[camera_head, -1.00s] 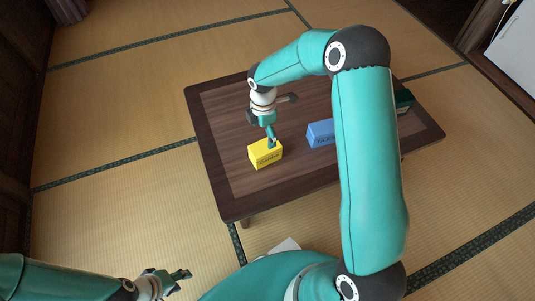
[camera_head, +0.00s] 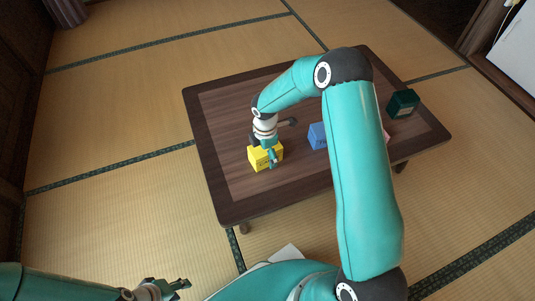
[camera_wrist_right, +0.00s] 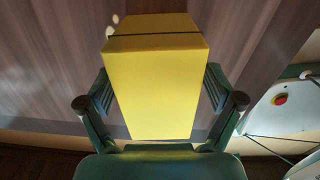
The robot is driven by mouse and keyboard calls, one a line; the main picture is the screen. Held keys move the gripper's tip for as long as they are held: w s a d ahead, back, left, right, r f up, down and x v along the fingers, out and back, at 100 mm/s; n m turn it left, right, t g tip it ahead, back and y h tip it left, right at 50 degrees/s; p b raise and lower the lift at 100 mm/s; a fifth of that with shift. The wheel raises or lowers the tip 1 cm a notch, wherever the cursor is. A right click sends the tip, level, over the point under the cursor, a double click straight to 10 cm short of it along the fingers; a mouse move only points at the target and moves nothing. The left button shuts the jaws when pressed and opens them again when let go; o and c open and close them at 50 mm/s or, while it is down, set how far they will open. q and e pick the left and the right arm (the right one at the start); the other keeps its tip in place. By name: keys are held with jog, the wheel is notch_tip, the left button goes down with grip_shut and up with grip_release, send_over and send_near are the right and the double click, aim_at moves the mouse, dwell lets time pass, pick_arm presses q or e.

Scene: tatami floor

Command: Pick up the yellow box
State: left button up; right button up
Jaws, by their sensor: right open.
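The yellow box (camera_head: 262,158) stands on the low dark wooden table (camera_head: 226,200), near its left front part. My right gripper (camera_head: 269,157) is lowered over the box in the head view. In the right wrist view the yellow box (camera_wrist_right: 155,80) fills the middle, between the two open fingers of my right gripper (camera_wrist_right: 158,98), one at each side. Whether the fingers touch it is hard to tell. My left gripper (camera_head: 178,285) is low at the left, over the floor and away from the table; its finger opening is too small to read.
A blue box (camera_head: 317,136) stands right of the yellow box. A pink thing (camera_head: 386,136) is mostly hidden behind my right arm. A dark green box (camera_head: 403,103) stands near the table's right end.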

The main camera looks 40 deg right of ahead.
jog(key=shift+r, duration=0.1)
jog(key=c, duration=1.4)
jog(key=shift+o, duration=0.2)
